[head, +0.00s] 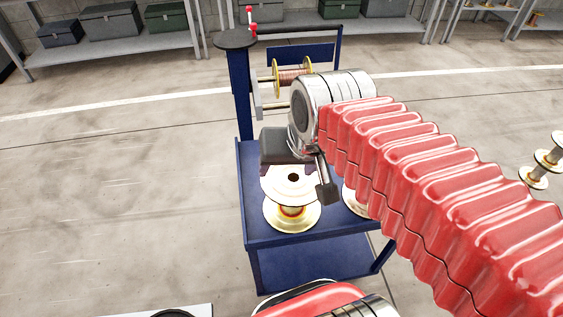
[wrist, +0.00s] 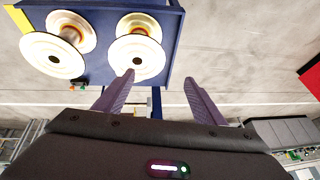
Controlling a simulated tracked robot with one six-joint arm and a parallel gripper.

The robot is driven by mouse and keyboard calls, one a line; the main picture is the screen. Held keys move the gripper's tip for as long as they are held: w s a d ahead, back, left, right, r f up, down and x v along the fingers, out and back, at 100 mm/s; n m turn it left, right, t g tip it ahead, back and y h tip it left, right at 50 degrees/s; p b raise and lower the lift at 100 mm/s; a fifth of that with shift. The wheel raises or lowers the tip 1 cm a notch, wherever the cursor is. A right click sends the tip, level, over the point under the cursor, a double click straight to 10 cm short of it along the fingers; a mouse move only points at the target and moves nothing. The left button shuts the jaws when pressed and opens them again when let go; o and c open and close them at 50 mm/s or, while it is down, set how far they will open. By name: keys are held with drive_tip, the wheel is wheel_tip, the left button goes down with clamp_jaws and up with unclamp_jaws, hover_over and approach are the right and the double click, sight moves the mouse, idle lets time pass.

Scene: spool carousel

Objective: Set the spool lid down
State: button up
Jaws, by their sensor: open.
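A pale disc with a dark centre hole (head: 293,178) tops the front spool on the blue cart. I cannot tell whether it is a separate spool lid or the spool's own flange. The spool's lower flange (head: 292,217) rests on the cart top. My gripper (head: 289,170) is open at the back edge of this disc, partly hiding it. In the wrist view my gripper (wrist: 162,82) has its fingers spread with nothing between them. A pale spool disc (wrist: 137,62) lies by the left fingertip, and another (wrist: 52,56) is farther left.
The blue cart (head: 262,232) has a post with a round dark top (head: 235,39) and a spool on a horizontal rod (head: 292,77). A second spool (head: 356,200) is mostly hidden behind my arm. Shelves with boxes (head: 112,20) line the back wall. Floor at left is clear.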

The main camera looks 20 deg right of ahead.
drive_tip(key=shift+s+a+f+n, duration=0.1)
drive_tip(key=shift+s+n, duration=0.4)
drive_tip(key=shift+s, duration=0.2)
drive_tip(key=shift+s+a+f+n, duration=0.1)
drive_tip(key=shift+s+f+n, duration=0.05)
drive_tip(key=shift+s+n, duration=0.45)
drive_tip(key=shift+s+a+f+n, duration=0.1)
drive_tip(key=shift+s+n, duration=0.3)
drive_tip(key=shift+s, duration=0.35)
drive_tip(key=shift+w+a+f, duration=0.1)
drive_tip(key=shift+a, duration=0.05)
